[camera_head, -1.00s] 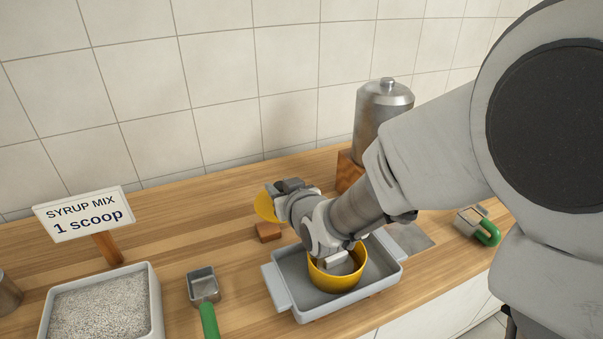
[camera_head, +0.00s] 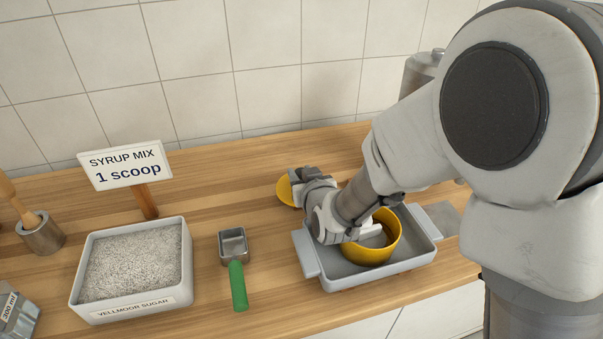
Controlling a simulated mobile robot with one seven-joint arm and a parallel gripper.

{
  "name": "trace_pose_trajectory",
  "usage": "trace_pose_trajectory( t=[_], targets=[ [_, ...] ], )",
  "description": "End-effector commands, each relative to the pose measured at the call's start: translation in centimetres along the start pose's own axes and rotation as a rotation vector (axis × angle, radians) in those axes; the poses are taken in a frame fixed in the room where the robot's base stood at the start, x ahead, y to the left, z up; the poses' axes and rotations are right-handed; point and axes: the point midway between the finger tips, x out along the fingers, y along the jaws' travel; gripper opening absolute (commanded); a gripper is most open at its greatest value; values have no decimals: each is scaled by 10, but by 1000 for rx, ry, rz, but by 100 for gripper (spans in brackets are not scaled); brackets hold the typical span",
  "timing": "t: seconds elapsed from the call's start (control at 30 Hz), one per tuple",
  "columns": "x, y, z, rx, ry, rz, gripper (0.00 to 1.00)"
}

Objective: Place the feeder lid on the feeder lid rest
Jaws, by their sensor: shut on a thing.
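The feeder lid (camera_head: 285,191) is a yellow disc, seen partly, at the left side of my gripper (camera_head: 298,180). My gripper is shut on the lid, over the counter behind the grey tray. The yellow round feeder (camera_head: 385,250) stands open in the grey tray, partly behind my wrist. The small brown wooden block seen earlier under the lid, likely the lid rest, does not show now; my gripper and the lid seem to cover it. I cannot tell whether the lid touches it.
The grey tray (camera_head: 425,265) is just below my wrist. A green-handled scoop (camera_head: 236,270) lies left of it. A sugar bin (camera_head: 180,255), a sign (camera_head: 125,165) and a metal pot (camera_head: 42,235) stand further left. A metal canister (camera_head: 420,70) is partly behind my arm.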

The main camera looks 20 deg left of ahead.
Motion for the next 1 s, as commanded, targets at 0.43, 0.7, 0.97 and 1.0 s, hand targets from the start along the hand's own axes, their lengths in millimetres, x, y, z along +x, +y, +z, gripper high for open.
trace_pose_trajectory(
  t=[0.43, 0.7, 0.97, 1.0],
  targets=[
    [4, 0, 10, 0, 1, 0, 0],
    [4, 0, 9, 0, 0, 0, 66],
    [4, 0, 9, 0, 0, 0, 66],
    [3, 0, 9, 0, 0, 0, 66]
  ],
)
